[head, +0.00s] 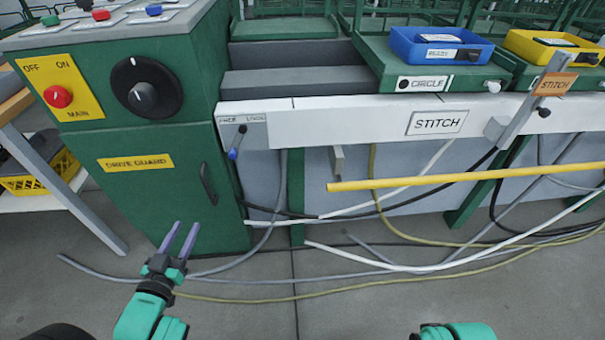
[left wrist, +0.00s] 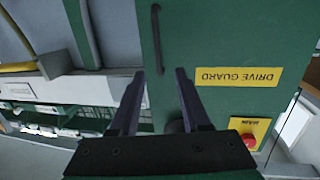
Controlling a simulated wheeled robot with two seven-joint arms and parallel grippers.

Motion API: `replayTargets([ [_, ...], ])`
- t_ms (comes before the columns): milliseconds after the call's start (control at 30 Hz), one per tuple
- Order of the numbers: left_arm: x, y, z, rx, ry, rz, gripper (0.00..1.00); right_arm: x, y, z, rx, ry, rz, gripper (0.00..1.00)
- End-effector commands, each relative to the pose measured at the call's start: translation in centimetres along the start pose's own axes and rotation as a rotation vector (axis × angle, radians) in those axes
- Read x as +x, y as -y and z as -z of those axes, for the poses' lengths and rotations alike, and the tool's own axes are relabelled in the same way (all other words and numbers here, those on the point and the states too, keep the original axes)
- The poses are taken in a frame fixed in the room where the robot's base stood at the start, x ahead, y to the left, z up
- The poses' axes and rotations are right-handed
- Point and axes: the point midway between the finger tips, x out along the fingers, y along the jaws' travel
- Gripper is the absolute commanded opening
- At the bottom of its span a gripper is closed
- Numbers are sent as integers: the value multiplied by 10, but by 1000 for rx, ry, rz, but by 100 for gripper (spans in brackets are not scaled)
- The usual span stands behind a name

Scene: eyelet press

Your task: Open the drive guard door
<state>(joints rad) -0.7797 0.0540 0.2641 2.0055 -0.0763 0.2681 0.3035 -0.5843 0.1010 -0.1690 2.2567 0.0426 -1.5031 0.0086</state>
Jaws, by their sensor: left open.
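The drive guard door (head: 150,195) is the green front panel of the cabinet at the left, with a yellow DRIVE GUARD label (head: 135,163). It looks closed. Its dark vertical handle (head: 208,184) is near the door's right edge. My left gripper (head: 180,238) is open and empty, in front of the lower part of the door, below and left of the handle in the head view. In the left wrist view the picture is upside down; the handle (left wrist: 157,50) lies beyond the open fingers (left wrist: 155,88), apart from them. My right arm shows at the bottom, its gripper out of view.
A black dial (head: 146,88) and a red main switch (head: 58,97) are above the door. A FREE/LOCK lever (head: 235,145) hangs right of the cabinet. A yellow bar (head: 460,178) runs across at right. Hoses and cables (head: 400,268) lie on the floor.

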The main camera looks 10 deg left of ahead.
Motion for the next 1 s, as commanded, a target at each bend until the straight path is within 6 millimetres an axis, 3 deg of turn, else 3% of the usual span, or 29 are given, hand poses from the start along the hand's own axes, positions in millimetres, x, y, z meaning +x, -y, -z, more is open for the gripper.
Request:
replayTargets([
  [133, -1, 1, 18, 7, -60, -6, 47, -9, 1, -1, -1, -2, 3, 50],
  [267, 5, 1, 20, 7, -61, -7, 47, -13, 1, -1, -2, -4, 3, 50],
  [433, 38, 0, 21, 7, -65, -9, 47, -24, 4, -1, -9, -17, 11, 50],
  [533, 65, 0, 22, 7, -65, -8, 47, -20, 11, 5, -23, -63, 28, 50],
  [800, 130, 0, 25, 7, -61, -7, 47, 21, 41, 35, -58, -268, 106, 50],
  [1000, 145, -1, 28, 7, -58, -6, 47, 27, 50, 43, -61, -327, 130, 50],
])
